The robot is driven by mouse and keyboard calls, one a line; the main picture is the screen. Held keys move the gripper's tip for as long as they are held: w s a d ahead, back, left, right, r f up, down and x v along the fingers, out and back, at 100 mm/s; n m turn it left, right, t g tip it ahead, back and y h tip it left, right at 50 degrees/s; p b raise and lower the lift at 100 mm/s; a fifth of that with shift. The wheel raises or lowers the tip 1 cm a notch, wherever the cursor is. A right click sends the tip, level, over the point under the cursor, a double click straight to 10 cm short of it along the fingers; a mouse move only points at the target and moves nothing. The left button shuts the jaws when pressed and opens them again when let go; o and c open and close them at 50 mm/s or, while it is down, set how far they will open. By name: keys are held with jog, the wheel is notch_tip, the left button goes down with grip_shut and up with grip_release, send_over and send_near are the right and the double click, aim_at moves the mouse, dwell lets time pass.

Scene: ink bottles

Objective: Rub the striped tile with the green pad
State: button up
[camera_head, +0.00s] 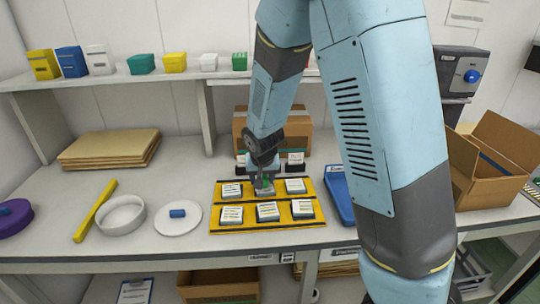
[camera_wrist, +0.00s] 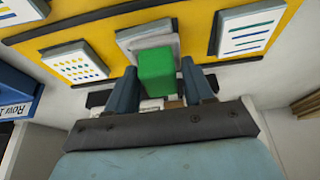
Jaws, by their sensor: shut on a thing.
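My gripper (camera_head: 264,181) is shut on the green pad (camera_wrist: 156,72), which sits between its two fingers (camera_wrist: 165,90) in the wrist view. The pad is over the middle tile (camera_wrist: 134,38) of the back row on the yellow board (camera_head: 250,204). That tile's face is mostly hidden by the pad, so its pattern is unclear. I cannot tell whether pad and tile touch. A tile with green and blue stripes (camera_wrist: 249,30) lies to the right in the wrist view; it is the back-left tile in the head view (camera_head: 232,190). A dotted tile (camera_wrist: 75,63) lies to the left.
Front-row tiles (camera_head: 267,211) also bear line-like marks. A blue tray (camera_head: 339,194) stands right of the board. A white lid with a blue knob (camera_head: 178,217), a white bowl (camera_head: 124,215) and a yellow bar (camera_head: 95,210) lie left. A cardboard box (camera_head: 298,133) stands behind.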

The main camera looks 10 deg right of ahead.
jog(key=shift+w+d, duration=0.1)
jog(key=shift+d, duration=1.1)
jog(key=shift+d+r, duration=0.15)
jog(key=shift+d, duration=0.1)
notch_tip(320, 180, up, 2)
jog(key=shift+d+r, duration=0.1)
jog(key=shift+r, duration=0.15)
jog(key=shift+a+r, duration=0.2)
jog(key=shift+r, duration=2.45)
